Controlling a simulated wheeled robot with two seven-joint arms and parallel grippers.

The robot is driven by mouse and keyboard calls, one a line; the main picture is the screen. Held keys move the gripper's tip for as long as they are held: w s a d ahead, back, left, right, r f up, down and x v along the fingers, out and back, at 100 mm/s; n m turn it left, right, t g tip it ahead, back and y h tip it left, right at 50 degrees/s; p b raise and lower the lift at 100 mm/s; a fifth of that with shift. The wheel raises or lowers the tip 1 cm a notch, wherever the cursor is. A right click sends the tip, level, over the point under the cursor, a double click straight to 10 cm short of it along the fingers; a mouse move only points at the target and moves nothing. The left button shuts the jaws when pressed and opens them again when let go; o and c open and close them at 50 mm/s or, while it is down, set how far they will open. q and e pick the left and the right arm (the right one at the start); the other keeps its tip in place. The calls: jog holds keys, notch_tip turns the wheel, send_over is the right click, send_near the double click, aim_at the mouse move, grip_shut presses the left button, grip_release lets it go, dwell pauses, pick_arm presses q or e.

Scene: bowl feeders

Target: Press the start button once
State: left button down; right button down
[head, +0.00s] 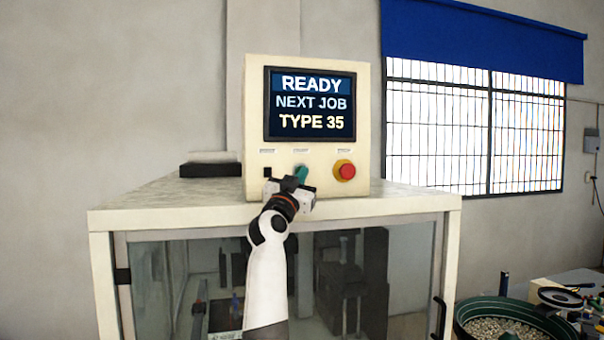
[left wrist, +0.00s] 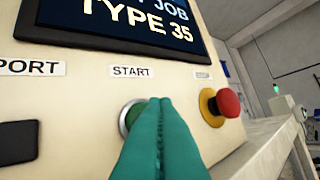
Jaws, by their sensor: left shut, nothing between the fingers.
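The start button (left wrist: 129,117) is a round green button in a pale metal ring, below the START label (left wrist: 132,71) on the cream control panel (head: 255,107). My left gripper (head: 301,172) is shut and empty, its teal fingers pointing at the panel. In the left wrist view the fingertips (left wrist: 158,102) overlap the right side of the button and hide part of it. I cannot tell whether they touch it. In the head view the gripper hides the button. The screen (head: 310,104) reads READY, NEXT JOB, TYPE 35. My right gripper is not in view.
A red button on a yellow base (head: 345,170) sits just right of the start button; it also shows in the left wrist view (left wrist: 226,103). A black port (head: 267,172) is on the left. The panel stands on a glass-sided cabinet (head: 400,204). A green bowl feeder (head: 462,325) is at lower right.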

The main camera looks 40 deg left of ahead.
pick_arm(q)
jog(key=shift+w+a, duration=0.15)
jog(key=shift+a, duration=0.1)
